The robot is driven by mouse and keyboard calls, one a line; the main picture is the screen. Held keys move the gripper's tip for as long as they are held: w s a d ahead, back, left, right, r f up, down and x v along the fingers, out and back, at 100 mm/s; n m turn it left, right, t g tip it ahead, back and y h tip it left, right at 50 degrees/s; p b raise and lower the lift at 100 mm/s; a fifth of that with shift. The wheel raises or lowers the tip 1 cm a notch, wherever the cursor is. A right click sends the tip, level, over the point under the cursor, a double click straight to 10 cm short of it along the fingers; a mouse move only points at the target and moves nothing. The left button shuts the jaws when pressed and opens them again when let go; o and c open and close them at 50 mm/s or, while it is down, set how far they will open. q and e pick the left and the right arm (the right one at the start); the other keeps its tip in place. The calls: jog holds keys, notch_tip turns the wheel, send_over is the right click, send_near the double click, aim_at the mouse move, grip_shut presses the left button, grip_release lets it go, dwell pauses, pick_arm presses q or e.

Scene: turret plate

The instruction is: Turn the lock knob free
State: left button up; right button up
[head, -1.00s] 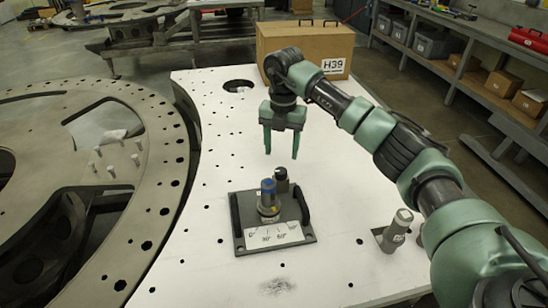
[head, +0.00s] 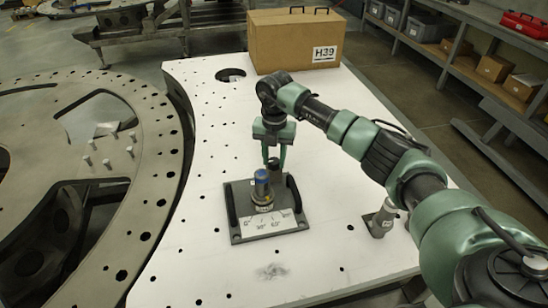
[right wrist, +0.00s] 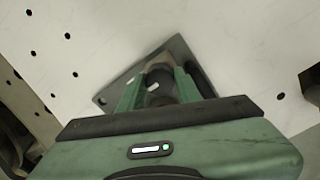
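A dark square fixture plate (head: 240,236) lies on the white table, with a handle on each side and a white angle scale (head: 268,224) at its front. A blue-topped grey cylinder (head: 262,186) stands upright behind the scale. Just behind it is a black knob (head: 274,163), the likely lock knob. It also shows in the right wrist view (right wrist: 158,78), with a small white mark. My right gripper (head: 274,161) points down with its fingers on either side of this knob, narrowed onto it. The cylinder partly hides the knob's base. My left gripper is not in view.
A grey cylindrical part (head: 382,218) stands on the table to the right, near my right arm. A cardboard box (head: 294,42) labelled H39 is at the back. A large holed ring plate (head: 150,190) is at left. The white table (head: 210,130) left of the fixture is clear.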

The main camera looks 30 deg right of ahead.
grip_shut()
jog(key=n+b, duration=0.3)
jog(key=shift+f+n, duration=0.15)
jog(key=shift+n, duration=0.15)
jog(key=n+b, duration=0.3)
jog(key=n, duration=0.1)
jog(key=n+b, duration=0.2)
jog(key=n, duration=0.3)
jog(key=shift+n, duration=0.4)
jog(key=n+b, duration=0.1)
jog(key=n, duration=0.3)
jog(key=shift+r, duration=0.2)
jog(key=shift+n, duration=0.3)
jog(key=shift+w, duration=0.1)
jog(key=o, duration=1.2)
grip_release()
